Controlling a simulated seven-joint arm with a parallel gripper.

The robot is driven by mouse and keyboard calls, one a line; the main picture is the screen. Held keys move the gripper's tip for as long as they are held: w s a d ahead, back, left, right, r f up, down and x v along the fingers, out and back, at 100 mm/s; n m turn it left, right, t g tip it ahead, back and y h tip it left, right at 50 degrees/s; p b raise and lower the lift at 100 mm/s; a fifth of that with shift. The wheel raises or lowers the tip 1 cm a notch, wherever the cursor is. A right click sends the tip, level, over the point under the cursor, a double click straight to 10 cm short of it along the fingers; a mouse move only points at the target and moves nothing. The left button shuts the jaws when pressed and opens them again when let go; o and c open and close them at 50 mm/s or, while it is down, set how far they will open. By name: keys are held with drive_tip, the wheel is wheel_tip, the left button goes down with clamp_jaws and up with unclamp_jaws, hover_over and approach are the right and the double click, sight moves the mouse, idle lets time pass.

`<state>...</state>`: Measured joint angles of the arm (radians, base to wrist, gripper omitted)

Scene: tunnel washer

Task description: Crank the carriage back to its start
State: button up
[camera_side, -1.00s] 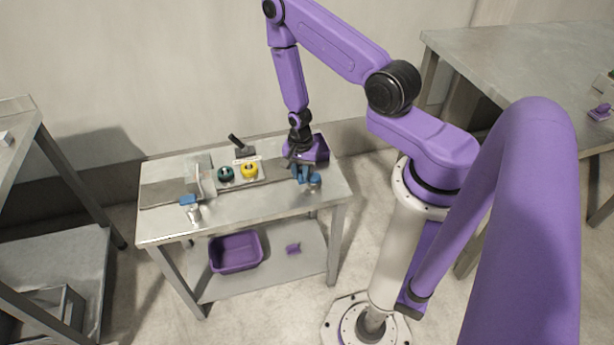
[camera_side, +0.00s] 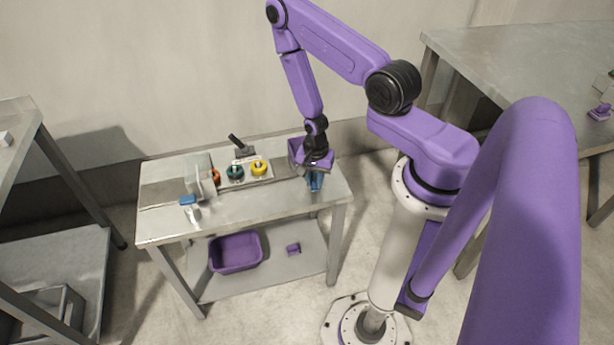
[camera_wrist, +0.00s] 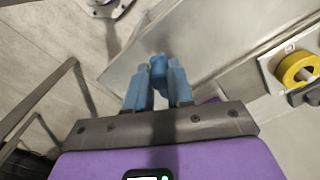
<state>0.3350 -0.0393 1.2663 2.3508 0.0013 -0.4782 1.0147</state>
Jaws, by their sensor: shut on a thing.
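The carriage (camera_side: 268,174) is a pale plate on the bench, to the right of the grey tunnel housing (camera_side: 198,176). It bears a teal ring-shaped piece (camera_side: 236,173) and a yellow one (camera_side: 259,168). An orange piece (camera_side: 216,177) shows at the tunnel mouth. In the wrist view the carriage edge (camera_wrist: 269,66) and yellow piece (camera_wrist: 297,67) are at the upper right. My gripper (camera_side: 315,184) is low at the bench's right end, its blue fingers shut on the blue crank handle (camera_wrist: 159,68). The rest of the crank is largely hidden.
A black-handled tool (camera_side: 240,146) stands behind the carriage. A blue piece (camera_side: 187,200) lies at the bench's front left. A purple bin (camera_side: 236,252) and a small purple part (camera_side: 293,249) are on the lower shelf. The bench top (camera_side: 245,208) in front is clear.

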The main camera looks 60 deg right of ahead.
drive_tip(key=shift+s+d, duration=0.85)
drive_tip(key=shift+s, duration=0.1)
drive_tip(key=shift+d, duration=0.25)
drive_tip(key=shift+s+d, duration=0.1)
drive_tip(key=shift+d, duration=0.95)
drive_tip(key=shift+w+d, duration=0.35)
drive_tip(key=shift+d, duration=0.25)
drive_tip(key=shift+w+d, duration=0.3)
drive_tip(key=shift+d, duration=0.25)
drive_tip(key=o, duration=0.8)
drive_tip(key=shift+r, duration=0.1)
wheel_tip(320, 180, up, 7)
drive_tip(key=shift+a, duration=0.1)
